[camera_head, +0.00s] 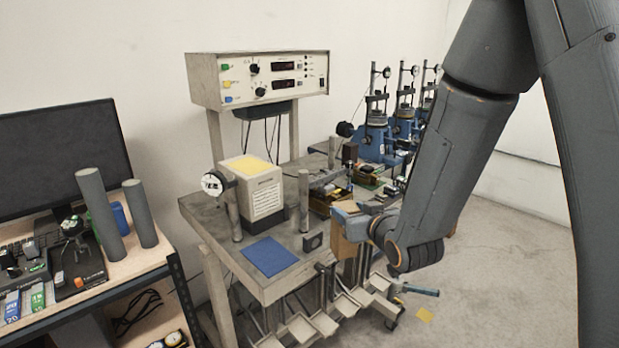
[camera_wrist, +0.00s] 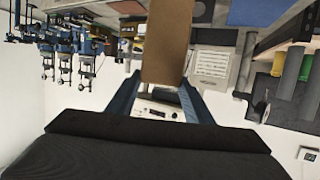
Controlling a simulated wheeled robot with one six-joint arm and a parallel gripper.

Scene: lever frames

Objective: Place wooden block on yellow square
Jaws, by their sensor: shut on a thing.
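The wooden block (camera_head: 343,246) is a plain tan-brown block held in my gripper (camera_head: 350,216), over the front right edge of the grey table. In the wrist view the block (camera_wrist: 167,42) stands out between the two blue fingers of my gripper (camera_wrist: 158,92), which is shut on it. A yellow square (camera_head: 248,166) lies on top of a white box (camera_head: 265,197) on the table, to the left of and behind the block. My arm covers part of the view right of the block.
A blue square (camera_head: 270,256) lies on the table front. Grey posts (camera_head: 304,200) and a round dial (camera_head: 212,184) stand near the white box. A control panel (camera_head: 262,78) rises behind. Blue lever machines (camera_head: 376,140) stand at the back right. A side desk with a monitor (camera_head: 60,150) is at left.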

